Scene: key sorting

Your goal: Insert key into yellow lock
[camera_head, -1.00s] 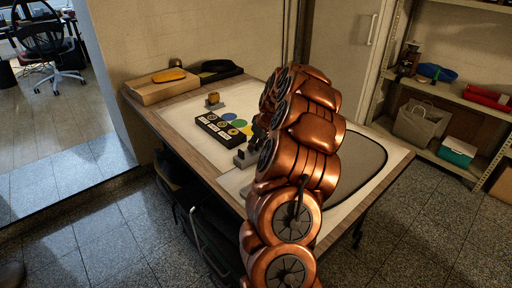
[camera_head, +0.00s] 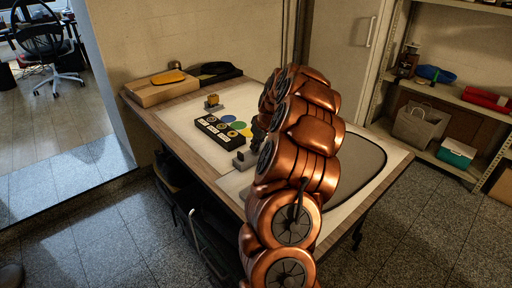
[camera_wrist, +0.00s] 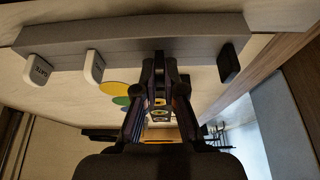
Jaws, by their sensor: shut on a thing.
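My gripper (camera_wrist: 159,78) is shut on a dark thing, likely a key, at the grey rack (camera_wrist: 120,40) in the wrist view; the fingers hide most of it. White-headed keys stand in the rack to the left, one marked GATE (camera_wrist: 38,70), and a black-headed key (camera_wrist: 228,64) to the right. In the head view the rack's end (camera_head: 243,160) shows beside my arm, which hides the gripper. I cannot tell which is the yellow lock.
Blue, green and yellow discs (camera_head: 229,121) lie beside the lock box.

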